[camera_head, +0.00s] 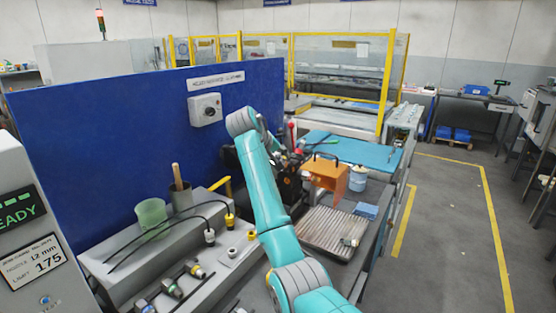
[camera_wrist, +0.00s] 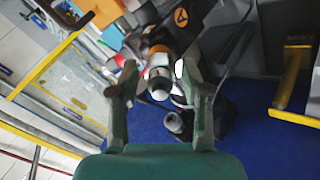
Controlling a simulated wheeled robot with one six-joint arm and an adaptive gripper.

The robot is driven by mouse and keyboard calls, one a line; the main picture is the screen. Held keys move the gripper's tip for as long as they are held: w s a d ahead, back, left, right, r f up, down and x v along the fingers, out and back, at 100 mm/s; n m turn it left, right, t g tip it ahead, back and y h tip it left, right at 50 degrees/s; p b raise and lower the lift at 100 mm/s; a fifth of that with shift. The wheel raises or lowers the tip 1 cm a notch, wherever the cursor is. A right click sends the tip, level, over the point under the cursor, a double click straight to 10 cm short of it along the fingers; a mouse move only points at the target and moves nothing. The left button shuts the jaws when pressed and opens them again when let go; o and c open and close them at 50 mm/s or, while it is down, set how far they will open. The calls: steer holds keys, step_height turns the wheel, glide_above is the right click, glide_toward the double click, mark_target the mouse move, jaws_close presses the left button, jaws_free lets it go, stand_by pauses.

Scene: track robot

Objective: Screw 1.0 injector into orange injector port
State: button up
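In the wrist view my gripper (camera_wrist: 158,82) has its two fingers apart, on either side of a small white and grey cylindrical part (camera_wrist: 160,76). Narrow gaps seem to show between the fingers and this part. An orange ring (camera_wrist: 158,50) sits just beyond it, on the dark machine. I cannot tell whether the part is seated in the ring, nor read a label. In the head view my arm covers most of the gripper, near the dark machine (camera_head: 290,186). Several injector-like parts (camera_head: 171,288) with coloured ends lie on the grey bench at the lower left.
A blue panel (camera_head: 110,125) stands behind. The floor at right is open.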

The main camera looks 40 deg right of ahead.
jaws_close()
steer(key=m, duration=1.2)
stand_by(0.3)
steer(key=shift+o, duration=1.9)
jaws_free()
